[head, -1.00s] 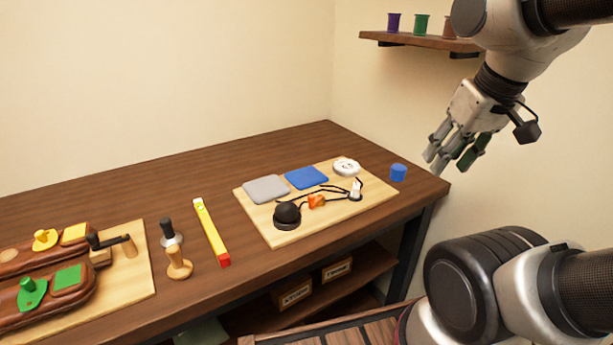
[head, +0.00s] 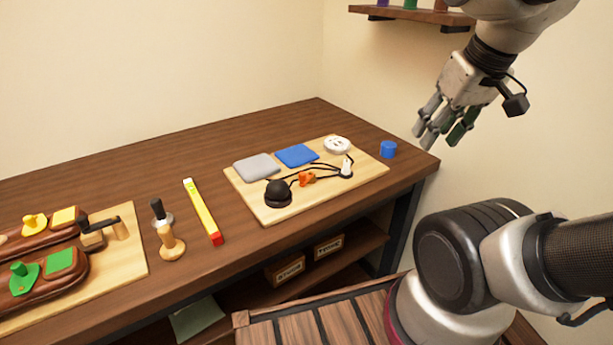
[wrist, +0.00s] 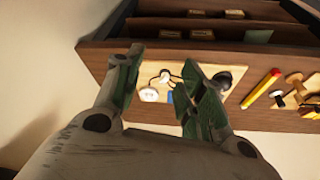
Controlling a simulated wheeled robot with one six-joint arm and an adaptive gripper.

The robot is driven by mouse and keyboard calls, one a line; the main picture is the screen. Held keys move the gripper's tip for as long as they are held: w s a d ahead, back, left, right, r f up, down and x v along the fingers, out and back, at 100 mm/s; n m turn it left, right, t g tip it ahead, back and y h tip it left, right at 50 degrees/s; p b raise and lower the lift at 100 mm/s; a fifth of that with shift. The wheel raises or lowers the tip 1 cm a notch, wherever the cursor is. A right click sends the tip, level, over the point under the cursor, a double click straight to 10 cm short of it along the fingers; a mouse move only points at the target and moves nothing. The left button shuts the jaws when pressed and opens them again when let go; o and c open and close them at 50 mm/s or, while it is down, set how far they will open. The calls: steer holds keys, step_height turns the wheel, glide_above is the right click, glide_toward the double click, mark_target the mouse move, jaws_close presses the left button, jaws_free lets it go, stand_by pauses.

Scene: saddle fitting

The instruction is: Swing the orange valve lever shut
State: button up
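The orange valve lever (head: 307,179) sits near the middle of a light wooden board (head: 262,214) on the bench, between a black dome (head: 278,191) and a small white fitting (head: 346,168). Thin dark lines run between these parts. In the wrist view, the board (wrist: 150,72) shows beyond my fingers, and I cannot make out the lever there. My gripper (head: 441,137) is open and empty, in the air to the right of the board, beyond the bench's right end. It also shows in the wrist view (wrist: 165,85), with its two green-padded fingers spread apart.
A grey pad (head: 257,167), a blue pad (head: 297,155) and a white disc (head: 337,144) lie along the board's back. A blue cylinder (head: 388,149) stands right of it. A yellow level (head: 203,212) lies left. A wall shelf (head: 412,15) hangs above. Bare bench (head: 150,165) lies behind.

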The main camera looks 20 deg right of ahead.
steer(key=shift+a, duration=0.1)
stand_by(0.3)
steer(key=m+g, duration=0.2)
steer(key=g, duration=0.2)
glide_above(302, 173)
steer(key=shift+h, duration=0.3)
step_height(302, 173, down, 11)
steer(key=shift+a+f, duration=0.1)
steer(key=shift+a, duration=0.05)
steer(key=shift+m, duration=0.3)
steer(key=shift+f, duration=0.3)
step_height(302, 173, down, 7)
steer(key=shift+s+f, duration=0.1)
steer(key=shift+c, duration=0.5)
